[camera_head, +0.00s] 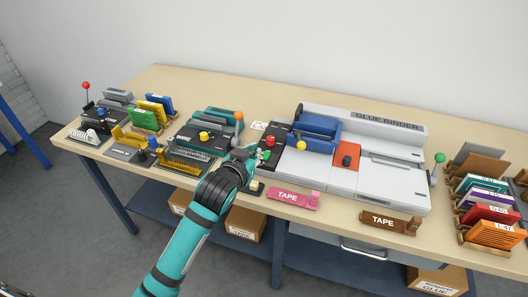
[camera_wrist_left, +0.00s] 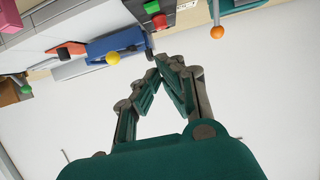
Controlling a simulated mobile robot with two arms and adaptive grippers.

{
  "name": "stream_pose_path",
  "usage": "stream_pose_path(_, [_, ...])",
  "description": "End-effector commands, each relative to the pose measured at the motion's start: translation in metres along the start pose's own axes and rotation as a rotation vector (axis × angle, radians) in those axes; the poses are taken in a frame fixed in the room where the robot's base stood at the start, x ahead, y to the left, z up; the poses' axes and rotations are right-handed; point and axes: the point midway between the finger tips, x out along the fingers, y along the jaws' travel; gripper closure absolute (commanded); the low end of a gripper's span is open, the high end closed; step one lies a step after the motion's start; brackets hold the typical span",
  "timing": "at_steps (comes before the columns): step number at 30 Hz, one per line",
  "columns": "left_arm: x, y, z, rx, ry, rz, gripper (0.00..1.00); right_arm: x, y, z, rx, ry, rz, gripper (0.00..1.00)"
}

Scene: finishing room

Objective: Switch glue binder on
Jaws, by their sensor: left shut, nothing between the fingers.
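The glue binder (camera_head: 385,150) is a long grey-white machine on the wooden table, with its name printed along the back. It has a blue clamp block (camera_head: 318,130), a yellow knob (camera_head: 301,145) and an orange-red block (camera_head: 347,155). At its left end is a dark control panel with a red knob (camera_head: 270,140) and a green control (camera_head: 266,155) close by. The red knob also shows in the left wrist view (camera_wrist_left: 159,20). My left gripper (camera_head: 256,154) is shut and empty, its tips beside this panel. Contact cannot be told; the gripper partly hides the panel's left side.
Other binding machines (camera_head: 200,135) stand to the left. Pink (camera_head: 293,198) and brown (camera_head: 390,222) tape dispensers lie along the front edge. A rack of coloured books (camera_head: 490,205) is at the right, with a green-knobbed lever (camera_head: 439,160) beside the binder.

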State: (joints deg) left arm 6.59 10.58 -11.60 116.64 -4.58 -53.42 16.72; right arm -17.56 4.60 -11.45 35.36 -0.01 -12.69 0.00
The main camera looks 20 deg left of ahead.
Motion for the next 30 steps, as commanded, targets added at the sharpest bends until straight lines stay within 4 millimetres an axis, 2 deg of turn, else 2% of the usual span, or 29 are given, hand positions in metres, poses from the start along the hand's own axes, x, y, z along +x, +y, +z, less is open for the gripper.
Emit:
stream_pose_path(8, [0.009,0.000,0.000,0.000,-0.002,-0.001,1.00,-0.002,0.001,-0.006,0.000,0.008,0.001,1.00])
stream_pose_path(24, [0.102,0.000,-0.001,0.001,-0.002,-0.001,1.00,-0.014,0.001,-0.009,0.000,0.012,0.001,1.00])
stream_pose_path(27, [0.104,0.000,0.019,0.001,-0.008,0.000,1.00,-0.018,0.001,-0.009,0.000,0.012,0.001,1.00])
stream_pose_path(30, [0.107,0.000,0.029,0.000,-0.004,0.000,1.00,-0.019,0.001,-0.010,0.000,0.013,0.001,1.00])
